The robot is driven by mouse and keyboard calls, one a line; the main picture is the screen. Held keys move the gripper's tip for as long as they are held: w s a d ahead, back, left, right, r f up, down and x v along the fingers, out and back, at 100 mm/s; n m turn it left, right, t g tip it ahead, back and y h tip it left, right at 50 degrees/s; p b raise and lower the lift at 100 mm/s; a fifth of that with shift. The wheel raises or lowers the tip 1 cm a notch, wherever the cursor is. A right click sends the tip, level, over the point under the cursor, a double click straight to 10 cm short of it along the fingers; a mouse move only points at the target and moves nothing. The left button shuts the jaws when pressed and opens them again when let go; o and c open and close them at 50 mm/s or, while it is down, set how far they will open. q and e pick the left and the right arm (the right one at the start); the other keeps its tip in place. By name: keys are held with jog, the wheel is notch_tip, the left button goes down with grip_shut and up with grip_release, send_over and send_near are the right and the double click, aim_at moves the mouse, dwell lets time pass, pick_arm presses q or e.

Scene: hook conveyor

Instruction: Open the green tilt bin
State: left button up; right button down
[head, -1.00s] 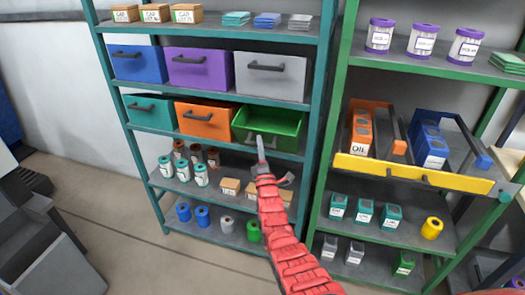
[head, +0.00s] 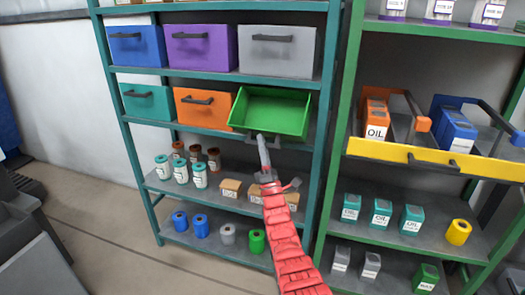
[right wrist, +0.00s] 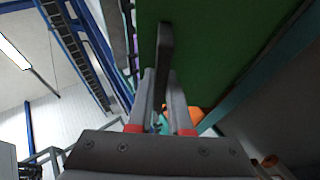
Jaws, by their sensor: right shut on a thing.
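The green tilt bin (head: 270,112) sits at the right end of the teal rack's second bin row. It is tipped forward, and its empty inside shows from above. My red right arm reaches up from below. Its gripper (head: 262,142) is at the bin's front lower edge, shut on the dark handle (head: 290,142). In the right wrist view the two fingers (right wrist: 162,88) close around the handle bar (right wrist: 165,48) against the green front (right wrist: 215,45). The fingers hide part of the handle. My left gripper is not in view.
An orange bin (head: 198,119) and a teal bin (head: 150,102) stand to the left, with a grey bin (head: 275,62) above. Small brown boxes (head: 231,188) and jars (head: 199,178) stand on the shelf below. A green-framed rack with a yellow-fronted tray (head: 420,159) stands to the right.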

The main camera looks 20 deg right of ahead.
dwell(0.3)
jog(key=c, duration=0.8)
grip_release()
jog(key=shift+c, duration=0.2)
jog(key=shift+f, duration=0.1)
jog(key=v, duration=1.7)
jog(key=shift+p, duration=0.4)
jog(key=shift+s+f+y, duration=0.1)
jog(key=shift+f+y, duration=0.05)
jog(key=shift+y, duration=0.15)
